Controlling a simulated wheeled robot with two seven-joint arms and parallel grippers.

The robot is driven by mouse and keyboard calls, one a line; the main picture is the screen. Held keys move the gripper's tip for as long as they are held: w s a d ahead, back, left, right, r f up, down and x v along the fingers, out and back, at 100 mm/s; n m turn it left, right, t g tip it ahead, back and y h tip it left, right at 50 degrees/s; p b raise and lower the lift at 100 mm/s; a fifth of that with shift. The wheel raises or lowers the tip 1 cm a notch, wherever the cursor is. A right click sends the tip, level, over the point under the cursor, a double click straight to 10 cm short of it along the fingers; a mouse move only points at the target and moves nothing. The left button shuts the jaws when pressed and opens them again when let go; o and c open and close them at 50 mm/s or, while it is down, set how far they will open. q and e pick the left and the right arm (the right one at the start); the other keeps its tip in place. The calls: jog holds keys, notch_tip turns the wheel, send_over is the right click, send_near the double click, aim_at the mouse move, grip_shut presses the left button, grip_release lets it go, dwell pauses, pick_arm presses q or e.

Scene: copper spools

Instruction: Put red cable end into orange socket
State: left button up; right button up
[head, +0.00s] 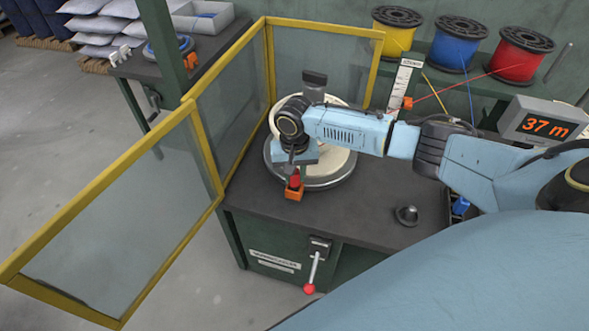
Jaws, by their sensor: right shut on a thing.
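My right gripper (293,168) points down over the front of the bench. It is shut on a small red piece, which looks like the red cable end (294,181). Directly below is the small orange socket (294,194) at the bench's front edge. The red piece is upright and appears to touch or enter the socket's top; I cannot tell how deep it sits. The red cable (450,87) runs from the red spool (520,56) toward the white scale; my arm hides its further course. My left gripper is out of view.
A round white-and-metal drum (335,172) stands behind my gripper. Yellow-framed clear guard panels (120,215) enclose the left and back. A red-knobbed lever (311,278) is on the bench front. A dark knob (406,215) and a 37 m display (545,124) are to the right.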

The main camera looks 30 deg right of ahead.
jog(key=shift+f, duration=0.4)
jog(key=o, duration=1.1)
jog(key=shift+c, duration=0.2)
notch_tip(320, 180, up, 14)
jog(key=p, duration=0.2)
jog(key=shift+f, duration=0.25)
